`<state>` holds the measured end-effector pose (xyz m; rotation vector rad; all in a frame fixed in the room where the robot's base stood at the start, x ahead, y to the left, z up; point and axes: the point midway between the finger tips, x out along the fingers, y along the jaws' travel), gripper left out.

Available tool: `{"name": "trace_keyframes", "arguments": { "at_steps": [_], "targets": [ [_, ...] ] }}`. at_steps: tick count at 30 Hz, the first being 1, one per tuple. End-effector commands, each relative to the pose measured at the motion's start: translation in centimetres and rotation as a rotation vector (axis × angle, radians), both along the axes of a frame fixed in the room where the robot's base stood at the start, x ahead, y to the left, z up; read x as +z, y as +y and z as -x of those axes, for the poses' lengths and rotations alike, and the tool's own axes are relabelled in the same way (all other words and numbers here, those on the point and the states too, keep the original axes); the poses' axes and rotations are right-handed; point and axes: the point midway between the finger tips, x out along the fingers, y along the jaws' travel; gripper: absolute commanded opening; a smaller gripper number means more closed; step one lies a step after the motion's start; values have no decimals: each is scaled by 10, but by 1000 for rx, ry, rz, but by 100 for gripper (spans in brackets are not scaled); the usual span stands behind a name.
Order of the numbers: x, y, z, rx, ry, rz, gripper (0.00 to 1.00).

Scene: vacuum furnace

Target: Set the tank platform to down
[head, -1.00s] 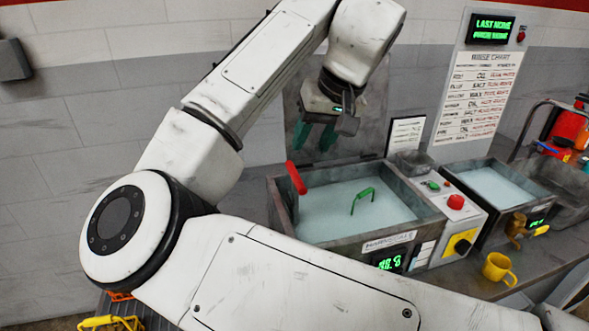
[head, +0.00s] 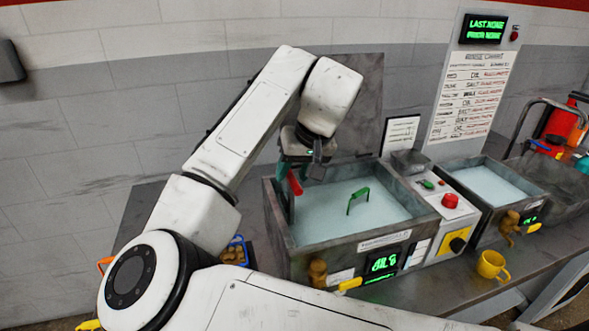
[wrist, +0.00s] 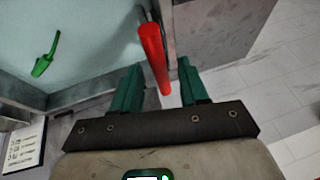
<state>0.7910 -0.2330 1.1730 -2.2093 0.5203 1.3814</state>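The left tank (head: 345,240) is a grey metal box of pale liquid. A red lever handle (head: 295,183) stands at its left wall. A green handle (head: 358,199) sticks up out of the liquid. The platform itself cannot be made out beneath the surface. My gripper (head: 300,170) is at the red handle, over the tank's back left part. In the wrist view my gripper (wrist: 158,85) is open, its teal fingers apart, with the red handle (wrist: 154,55) between them. There is a visible gap on each side, and contact cannot be told. The green handle (wrist: 46,57) lies upper left there.
A control box with a red button (head: 450,201) and yellow switch plate stands right of the tank. A second tank (head: 490,190) lies beyond it. A yellow mug (head: 491,265) stands on the front bench. A raised grey panel (head: 355,100) stands behind the tank.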

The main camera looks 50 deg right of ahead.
Motion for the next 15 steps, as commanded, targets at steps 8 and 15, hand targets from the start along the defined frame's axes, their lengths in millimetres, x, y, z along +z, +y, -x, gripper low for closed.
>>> {"name": "trace_keyframes", "arguments": {
  "at_steps": [8, 15],
  "targets": [
    [0, 0, 0, 0, 0, 0, 17],
    [0, 0, 0, 0, 0, 0, 0]
  ]
}}
